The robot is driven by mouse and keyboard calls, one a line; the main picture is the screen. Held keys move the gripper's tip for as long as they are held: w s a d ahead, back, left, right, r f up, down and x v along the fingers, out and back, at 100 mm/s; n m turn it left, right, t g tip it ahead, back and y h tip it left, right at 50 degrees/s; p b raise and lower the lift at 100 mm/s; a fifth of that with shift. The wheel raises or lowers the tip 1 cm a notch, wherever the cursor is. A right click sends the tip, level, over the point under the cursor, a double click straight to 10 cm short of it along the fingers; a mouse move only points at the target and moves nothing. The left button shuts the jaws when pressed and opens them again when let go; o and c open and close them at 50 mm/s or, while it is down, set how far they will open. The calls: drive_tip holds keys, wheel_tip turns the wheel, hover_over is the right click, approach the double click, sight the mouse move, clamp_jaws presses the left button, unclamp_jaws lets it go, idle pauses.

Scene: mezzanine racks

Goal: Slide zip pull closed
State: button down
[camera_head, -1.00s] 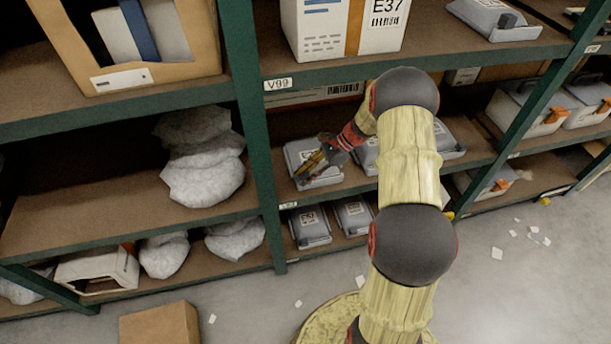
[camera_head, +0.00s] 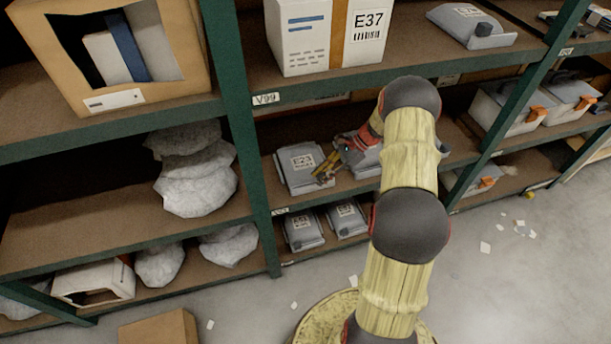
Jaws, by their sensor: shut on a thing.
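A grey pouch labelled E23 (camera_head: 298,161) lies flat on the middle shelf, left of my arm. My gripper (camera_head: 322,172), with yellowish fingers, is at the pouch's right edge. It is shut on the zip pull, which is too small and too covered by the fingers to make out. The zip line cannot be told apart at this distance. Other grey pouches lie to the right, partly hidden behind my gripper and arm.
The green rack post (camera_head: 250,150) stands left of the pouch, and the shelf above carries a white E37 box (camera_head: 303,40). More grey pouches (camera_head: 303,232) lie on the shelf below. Paper scraps litter the floor.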

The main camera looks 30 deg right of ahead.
drive_tip(key=shift+s+d, duration=0.25)
drive_tip(key=shift+d, duration=0.55)
drive_tip(key=c, duration=1.5)
unclamp_jaws()
drive_tip(key=shift+c, duration=0.2)
drive_tip(key=v, duration=1.2)
drive_tip(key=shift+s, duration=0.1)
